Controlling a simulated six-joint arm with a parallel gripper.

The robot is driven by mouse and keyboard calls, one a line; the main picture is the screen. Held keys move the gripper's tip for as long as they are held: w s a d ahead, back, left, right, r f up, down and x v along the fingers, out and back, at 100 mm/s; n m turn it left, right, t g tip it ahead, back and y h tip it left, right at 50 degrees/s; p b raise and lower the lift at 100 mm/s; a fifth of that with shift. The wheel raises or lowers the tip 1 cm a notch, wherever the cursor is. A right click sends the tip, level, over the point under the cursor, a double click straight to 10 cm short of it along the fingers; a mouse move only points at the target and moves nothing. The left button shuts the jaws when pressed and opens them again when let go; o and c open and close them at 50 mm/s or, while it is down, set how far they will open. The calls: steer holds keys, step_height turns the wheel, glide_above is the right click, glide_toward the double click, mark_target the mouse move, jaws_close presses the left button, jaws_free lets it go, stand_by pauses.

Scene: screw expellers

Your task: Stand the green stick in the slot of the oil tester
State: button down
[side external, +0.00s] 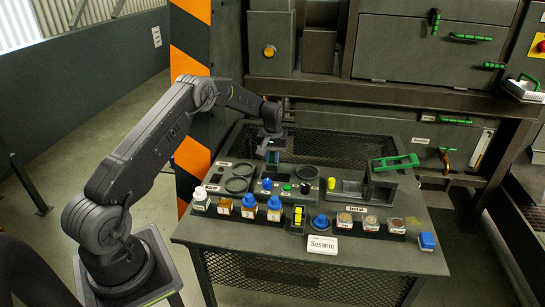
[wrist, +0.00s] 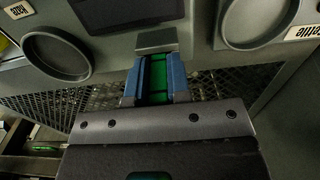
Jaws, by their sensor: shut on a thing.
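My gripper (side external: 271,150) points down over the back of the work table. Its blue fingers (wrist: 158,82) are shut on the green stick (wrist: 157,76), which shows as a green strip between them in the wrist view. Most of the stick is hidden by the fingers. The unit with a dark screen (wrist: 128,8), which looks like the oil tester (side external: 288,184), lies just in front of and below my gripper. A small grey block (wrist: 157,39) on its near edge is close to the fingertips. I cannot tell whether the stick touches it; no slot shows clearly.
Blue-capped bottles (side external: 249,206), jars (side external: 344,220) and a "Sesame" sign (side external: 322,245) line the front. Black mesh (side external: 335,150) is behind.

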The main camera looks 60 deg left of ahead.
steer(key=c, duration=0.6)
jaws_free()
steer(key=shift+c, duration=0.2)
steer(key=shift+r, duration=4.45)
